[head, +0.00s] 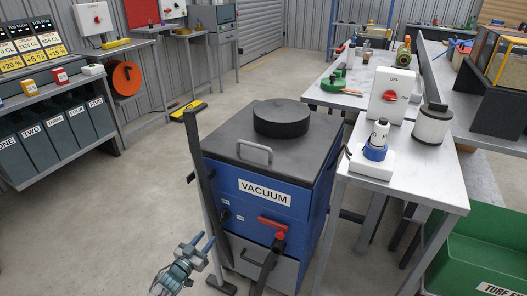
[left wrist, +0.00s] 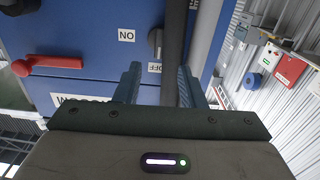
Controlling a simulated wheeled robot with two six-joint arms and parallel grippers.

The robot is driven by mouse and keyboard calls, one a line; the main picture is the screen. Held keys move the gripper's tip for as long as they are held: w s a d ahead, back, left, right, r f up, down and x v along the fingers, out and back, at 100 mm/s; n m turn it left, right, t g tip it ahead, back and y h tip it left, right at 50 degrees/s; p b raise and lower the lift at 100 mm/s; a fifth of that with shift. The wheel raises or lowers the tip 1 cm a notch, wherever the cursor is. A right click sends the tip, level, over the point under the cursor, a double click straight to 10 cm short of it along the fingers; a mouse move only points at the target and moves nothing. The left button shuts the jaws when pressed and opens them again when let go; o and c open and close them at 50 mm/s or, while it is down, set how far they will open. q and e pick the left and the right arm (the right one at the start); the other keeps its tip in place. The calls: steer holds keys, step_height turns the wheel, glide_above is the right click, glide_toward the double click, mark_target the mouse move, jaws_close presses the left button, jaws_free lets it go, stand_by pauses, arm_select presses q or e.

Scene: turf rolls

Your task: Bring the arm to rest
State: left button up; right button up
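My left gripper (head: 204,240) is low in the head view, in front of the left side of the blue vacuum (head: 250,215). Its two fingers point up and away and stand apart. In the left wrist view the gripper (left wrist: 157,80) is open, with clear space between its blue-grey fingers. The vacuum's blue panel (left wrist: 90,82) fills the left of that view, with a dark knob and its NO and OFF labels in front of the fingers. No thing is held. My right gripper is not in view.
A dark wand (head: 200,165) stands upright along the vacuum's left side. A red handle (head: 272,223) and black hose (head: 266,268) are on its front. A metal table (head: 445,185) is right of it, with a green bin (head: 470,265) below.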

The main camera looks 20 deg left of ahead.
arm_select(q)
steer(key=s+d+f+n+g+y+p, duration=0.1)
steer(key=s+d+f+g+p, duration=0.15)
steer(key=s+f+g, duration=0.5)
steer(key=s+d+f+g+y+p, duration=0.2)
steer(key=s+f+p, duration=0.1)
steer(key=s+f, duration=0.85)
steer(key=s+d+f+g+p, duration=0.1)
steer(key=s+d+f+g, duration=0.2)
steer(key=s, duration=0.9)
steer(key=s+d+f+g+h+p, duration=0.1)
steer(key=s+d+f+g, duration=0.3)
steer(key=s, duration=0.8)
steer(key=shift+d+m+p, duration=0.3)
steer(key=shift+d+p, duration=0.15)
steer(key=shift+d, duration=0.4)
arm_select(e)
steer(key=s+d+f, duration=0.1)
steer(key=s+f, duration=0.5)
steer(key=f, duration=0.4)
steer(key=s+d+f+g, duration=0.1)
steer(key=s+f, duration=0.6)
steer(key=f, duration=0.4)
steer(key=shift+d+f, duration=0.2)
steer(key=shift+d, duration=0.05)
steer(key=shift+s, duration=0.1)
